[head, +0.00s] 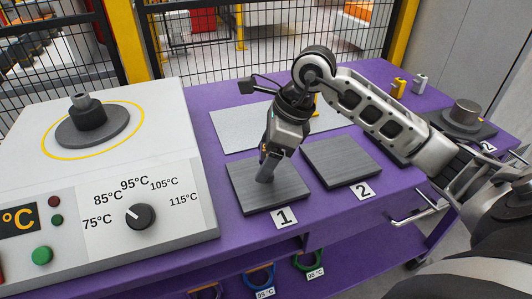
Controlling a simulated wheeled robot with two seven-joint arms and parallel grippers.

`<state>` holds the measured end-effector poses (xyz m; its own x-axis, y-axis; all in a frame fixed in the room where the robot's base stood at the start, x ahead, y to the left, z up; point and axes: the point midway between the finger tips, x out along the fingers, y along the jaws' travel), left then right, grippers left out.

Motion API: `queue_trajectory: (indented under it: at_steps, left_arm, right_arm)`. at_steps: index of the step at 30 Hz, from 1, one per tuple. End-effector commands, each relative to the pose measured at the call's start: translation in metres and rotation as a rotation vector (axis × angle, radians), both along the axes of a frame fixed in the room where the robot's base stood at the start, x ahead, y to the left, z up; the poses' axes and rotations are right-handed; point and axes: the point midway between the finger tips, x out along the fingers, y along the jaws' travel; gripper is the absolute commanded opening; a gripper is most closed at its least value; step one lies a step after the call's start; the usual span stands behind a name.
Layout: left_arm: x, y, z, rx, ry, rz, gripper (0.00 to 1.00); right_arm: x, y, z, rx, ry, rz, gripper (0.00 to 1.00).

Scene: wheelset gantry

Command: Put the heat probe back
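My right gripper (268,165) points down over the dark plate marked 1 (290,192), its narrow dark fingers close to the plate's surface. The fingers appear as one narrow shape, so I cannot tell whether they are open or shut, or whether anything is between them. I cannot clearly make out the heat probe. A small yellow object (317,104) is partly hidden behind my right arm at the pale grey mat (236,128). My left gripper is not in view.
A dark hub disc (92,127) sits on the white heater box (165,200), whose dial (140,216) has temperature marks. Plate 2 (340,161) is bare. Small yellow (398,87) and grey (421,84) pieces stand at the back right, near another disc (467,113).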

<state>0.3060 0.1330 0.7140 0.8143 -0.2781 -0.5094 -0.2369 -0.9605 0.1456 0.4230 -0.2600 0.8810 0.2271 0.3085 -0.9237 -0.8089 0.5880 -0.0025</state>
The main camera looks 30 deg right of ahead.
Motion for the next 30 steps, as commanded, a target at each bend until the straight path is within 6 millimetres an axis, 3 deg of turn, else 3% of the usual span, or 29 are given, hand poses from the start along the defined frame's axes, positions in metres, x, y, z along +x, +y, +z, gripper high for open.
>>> queue_trajectory:
  at_steps: [11,24,30]
  left_arm:
    - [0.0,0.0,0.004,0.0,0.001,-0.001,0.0]
    - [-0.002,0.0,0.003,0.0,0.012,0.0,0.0]
    - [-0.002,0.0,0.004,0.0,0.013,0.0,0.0]
  right_arm:
    - [-0.001,-0.001,0.008,-0.001,0.0,0.0,0.7]
    - [-0.02,-0.028,0.089,-0.002,-0.003,-0.002,0.7]
    - [-0.026,-0.036,0.11,-0.001,-0.001,0.0,0.7]
